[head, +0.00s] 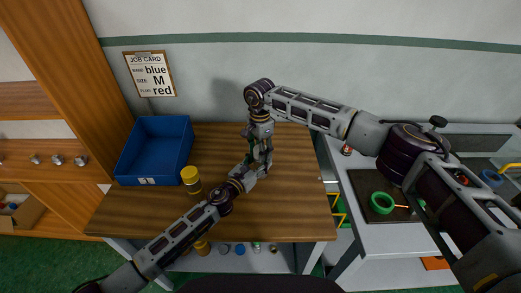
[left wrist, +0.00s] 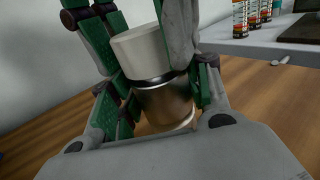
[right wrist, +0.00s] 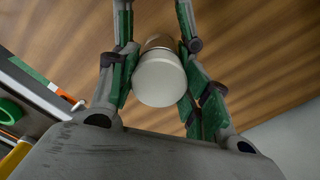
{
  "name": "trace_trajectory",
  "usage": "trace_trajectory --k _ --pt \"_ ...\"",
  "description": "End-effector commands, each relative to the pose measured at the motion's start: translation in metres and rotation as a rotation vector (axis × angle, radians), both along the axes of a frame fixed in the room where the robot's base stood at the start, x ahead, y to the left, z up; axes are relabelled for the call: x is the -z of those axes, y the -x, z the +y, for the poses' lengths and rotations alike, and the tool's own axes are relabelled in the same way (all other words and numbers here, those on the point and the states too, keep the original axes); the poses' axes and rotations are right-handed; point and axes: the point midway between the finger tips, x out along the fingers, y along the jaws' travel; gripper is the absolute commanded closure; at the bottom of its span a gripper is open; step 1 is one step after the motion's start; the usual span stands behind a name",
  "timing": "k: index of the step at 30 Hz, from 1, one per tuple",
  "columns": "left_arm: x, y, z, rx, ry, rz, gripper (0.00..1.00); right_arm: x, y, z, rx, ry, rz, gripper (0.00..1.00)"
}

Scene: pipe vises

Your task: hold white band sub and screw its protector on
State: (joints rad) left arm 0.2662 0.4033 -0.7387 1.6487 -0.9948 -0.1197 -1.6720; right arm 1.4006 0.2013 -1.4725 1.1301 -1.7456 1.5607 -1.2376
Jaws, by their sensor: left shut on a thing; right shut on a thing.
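The white band sub (left wrist: 165,98) is a shiny metal cylinder with a pale ring at its low end in the left wrist view. Its white protector (left wrist: 138,48) sits on its upper end; I cannot tell how far it is threaded. My left gripper (head: 250,174) is shut around the metal body. My right gripper (head: 264,150) comes from above, shut on the protector, whose round face (right wrist: 159,80) shows between its fingers in the right wrist view. In the head view the grippers mostly hide both parts, above the wooden table.
A blue bin (head: 154,151) and a yellow-capped piece (head: 190,176) stand on the table (head: 295,205), left of my grippers. A job card (head: 150,74) hangs on the wall. At right, a grey bench (head: 375,249) carries a green ring (head: 382,202). The table's right part is clear.

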Motion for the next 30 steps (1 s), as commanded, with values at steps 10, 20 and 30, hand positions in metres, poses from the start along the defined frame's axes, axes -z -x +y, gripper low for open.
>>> trace_trajectory --k 10,20,30 --pt "-0.0048 0.0022 -0.0046 0.011 0.002 -0.009 0.95 0.0102 0.0013 -0.0036 0.004 0.011 0.009 0.7" --pt "-0.0056 0.0019 -0.0047 0.011 0.003 -0.01 0.95 0.0034 0.0016 -0.0035 0.001 0.019 0.017 0.71" --pt "-0.0062 0.0012 -0.0042 0.009 0.004 -0.01 0.95 0.0019 0.0019 -0.0026 0.0 0.017 0.016 0.71"
